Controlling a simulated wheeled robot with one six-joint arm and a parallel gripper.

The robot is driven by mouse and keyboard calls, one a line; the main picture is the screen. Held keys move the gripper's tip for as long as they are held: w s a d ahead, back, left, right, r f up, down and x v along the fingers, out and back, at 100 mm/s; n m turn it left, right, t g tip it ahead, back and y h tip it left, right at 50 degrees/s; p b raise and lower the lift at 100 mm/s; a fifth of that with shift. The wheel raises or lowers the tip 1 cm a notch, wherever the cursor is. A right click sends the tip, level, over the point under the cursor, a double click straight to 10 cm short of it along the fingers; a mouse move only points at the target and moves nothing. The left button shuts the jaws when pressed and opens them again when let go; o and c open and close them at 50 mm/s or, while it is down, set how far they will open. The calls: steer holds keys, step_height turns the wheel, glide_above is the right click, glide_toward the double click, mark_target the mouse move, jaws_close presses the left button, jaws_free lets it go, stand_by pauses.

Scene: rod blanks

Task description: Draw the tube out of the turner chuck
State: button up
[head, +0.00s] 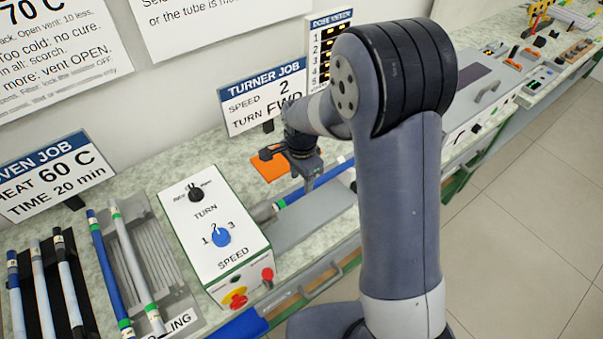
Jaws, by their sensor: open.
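The turner is a white and green box (205,262) with a TURN switch, a blue SPEED knob (221,236) and red and yellow buttons on its front. Its grey chuck (263,212) sticks out from the right side. A blue tube (296,196) runs from the chuck up and to the right, its near end by a green band at the chuck. My gripper (309,185) is open and points down at the tube a little right of the chuck. I cannot tell whether its fingers are around the tube or above it. My arm hides the tube's far part.
Several tubes lie in a black rack (28,290) and on a grey ribbed cooling rack (158,255) at the left. An orange plate (268,165) lies behind my gripper. The TURNER JOB sign (262,95) stands by the wall. More equipment stands along the bench at the right.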

mark_target(320, 178)
step_height(320, 178, down, 7)
steer(key=b, duration=0.4)
steer(key=shift+r, duration=0.1)
steer(key=shift+b, duration=0.3)
steer(key=shift+c, duration=0.4)
steer(key=c, duration=0.7)
steer(key=shift+w+d+r, duration=0.1)
steer(key=shift+w+d, duration=0.5)
steer(key=shift+d, duration=0.3)
steer(key=shift+w+d, duration=0.55)
steer(key=shift+d, duration=0.35)
steer(key=shift+w+d+r, duration=0.1)
steer(key=shift+w+d, duration=0.5)
steer(key=shift+d, duration=0.3)
steer(key=shift+r+p, duration=3.05)
steer(key=shift+r, duration=1.45)
